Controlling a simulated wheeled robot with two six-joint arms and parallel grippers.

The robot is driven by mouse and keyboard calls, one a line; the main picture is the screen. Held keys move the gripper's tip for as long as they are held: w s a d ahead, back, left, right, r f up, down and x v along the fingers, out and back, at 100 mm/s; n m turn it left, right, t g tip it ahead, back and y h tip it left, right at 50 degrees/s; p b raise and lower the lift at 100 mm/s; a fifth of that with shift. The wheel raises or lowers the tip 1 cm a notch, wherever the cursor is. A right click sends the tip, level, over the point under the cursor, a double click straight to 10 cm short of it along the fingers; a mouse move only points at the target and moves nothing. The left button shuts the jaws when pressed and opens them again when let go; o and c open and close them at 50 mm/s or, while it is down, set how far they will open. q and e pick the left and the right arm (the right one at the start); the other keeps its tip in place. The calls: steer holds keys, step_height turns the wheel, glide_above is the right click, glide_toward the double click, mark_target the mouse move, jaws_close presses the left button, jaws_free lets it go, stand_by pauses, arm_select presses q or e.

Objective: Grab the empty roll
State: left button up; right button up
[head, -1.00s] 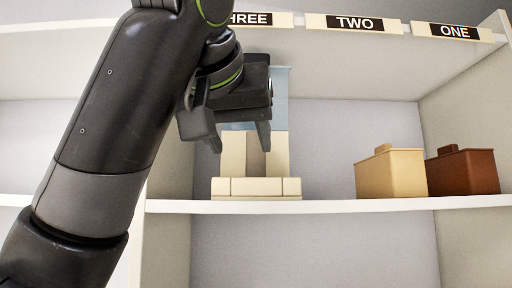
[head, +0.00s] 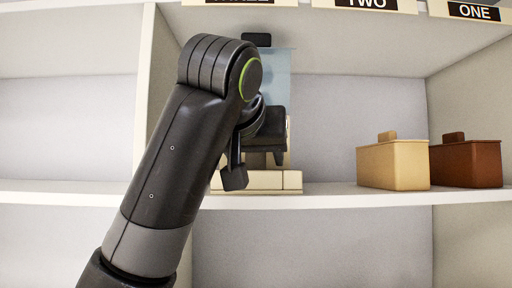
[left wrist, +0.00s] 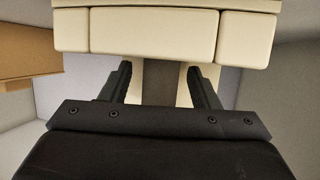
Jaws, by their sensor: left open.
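My left gripper (head: 257,168) is at the shelf in front of a cream block stand (head: 262,180), hiding much of it. It also shows in the left wrist view (left wrist: 159,72), with its two fingers apart and nothing visibly gripped. There the cream stand (left wrist: 150,30) lies just beyond the fingertips, with a grey-brown strip (left wrist: 160,84) between its two cream uprights. A bluish translucent panel (head: 280,75) stands upright behind my gripper. I cannot make out an empty roll for certain; the arm and gripper hide part of this spot. My right gripper is not in view.
A tan lidded box (head: 393,165) and a dark brown one (head: 466,165) stand to the right on the same shelf (head: 340,198). Shelf space between stand and tan box is clear. Labels TWO (head: 366,4) and ONE (head: 474,11) are on the upper shelf edge.

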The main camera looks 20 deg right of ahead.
arm_select(q)
steer(key=shift+c, duration=0.4)
steer(key=shift+s, duration=0.1)
steer(key=shift+c, duration=1.3)
steer(key=c, duration=0.7)
